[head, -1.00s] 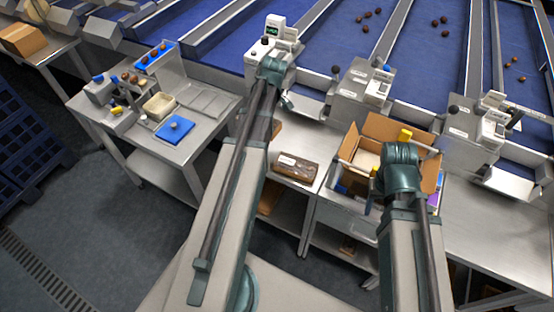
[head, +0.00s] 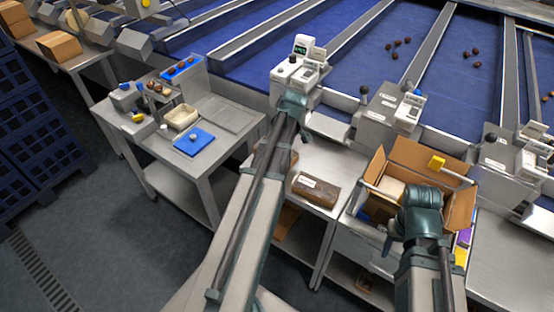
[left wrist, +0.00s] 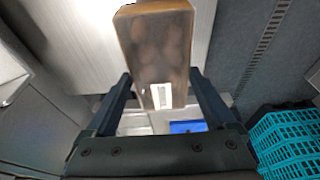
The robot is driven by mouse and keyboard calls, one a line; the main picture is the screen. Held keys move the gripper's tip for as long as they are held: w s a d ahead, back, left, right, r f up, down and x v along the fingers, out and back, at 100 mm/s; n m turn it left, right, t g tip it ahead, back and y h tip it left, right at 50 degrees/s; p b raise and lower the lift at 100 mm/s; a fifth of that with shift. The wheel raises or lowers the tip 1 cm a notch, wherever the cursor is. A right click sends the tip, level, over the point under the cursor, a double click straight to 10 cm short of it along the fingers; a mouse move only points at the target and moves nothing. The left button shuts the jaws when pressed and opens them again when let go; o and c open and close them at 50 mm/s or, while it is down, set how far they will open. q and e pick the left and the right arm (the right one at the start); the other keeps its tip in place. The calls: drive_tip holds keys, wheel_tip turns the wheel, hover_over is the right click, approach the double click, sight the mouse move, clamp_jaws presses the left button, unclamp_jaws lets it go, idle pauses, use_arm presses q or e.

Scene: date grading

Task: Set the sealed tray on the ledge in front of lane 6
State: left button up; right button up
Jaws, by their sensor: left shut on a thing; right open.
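My left gripper (left wrist: 160,85) is shut on a brown tray with a white label (left wrist: 155,45), seen between its fingers in the left wrist view. In the head view my left arm hides most of this tray and the left fingers. Another brown tray with a white label (head: 316,190) lies on the steel table beside the left arm. My right gripper (head: 420,200) is open over the cardboard box; its fingertips are hard to make out. Metal ledges (head: 327,127) stand before the lane stations. I cannot read a lane 6 sign.
An open cardboard box (head: 462,208) stands right of the steel table (head: 335,160). A side cart (head: 232,138) holds a blue mat (head: 195,139) and small tools. Lane stations with displays (head: 410,107) line the blue belts. Blue crates (head: 45,145) are stacked at left.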

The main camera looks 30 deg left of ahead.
use_arm(q)
wheel_tip(320, 180, down, 4)
drive_tip(key=b, duration=0.3)
drive_tip(key=shift+r+b, duration=0.2)
drive_tip(key=shift+b, duration=0.15)
drive_tip(key=shift+f, duration=0.2)
drive_tip(key=o, duration=1.2)
drive_tip(key=shift+r, duration=0.15)
drive_tip(key=p+v, duration=1.1)
drive_tip(key=v, duration=0.1)
drive_tip(key=shift+r+p, duration=0.15)
drive_tip(key=shift+p, duration=0.2)
